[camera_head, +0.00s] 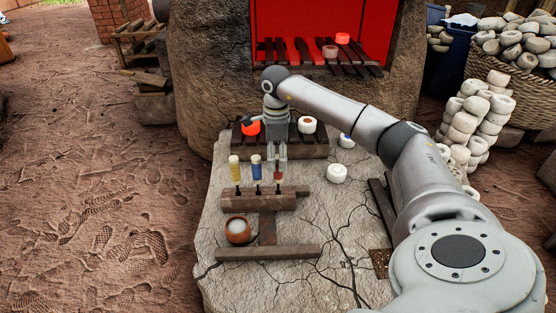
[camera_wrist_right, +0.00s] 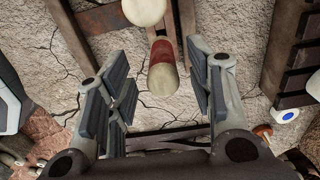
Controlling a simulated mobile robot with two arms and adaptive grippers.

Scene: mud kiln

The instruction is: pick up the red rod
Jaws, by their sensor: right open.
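The red rod (camera_head: 278,176) stands upright at the right end of a wooden holder (camera_head: 240,203), beside a blue rod (camera_head: 256,169) and a yellow rod (camera_head: 235,170). My right gripper (camera_head: 279,158) is above the red rod and hides its top. In the right wrist view the red rod (camera_wrist_right: 162,52) shows its pale end, in the gap between the spread fingers of my right gripper (camera_wrist_right: 160,62). The fingers are open and appear clear of the rod. A pale rounded end (camera_wrist_right: 143,10) shows at the top edge. My left gripper is not in view.
The red-lit kiln (camera_head: 320,15) is at the back.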

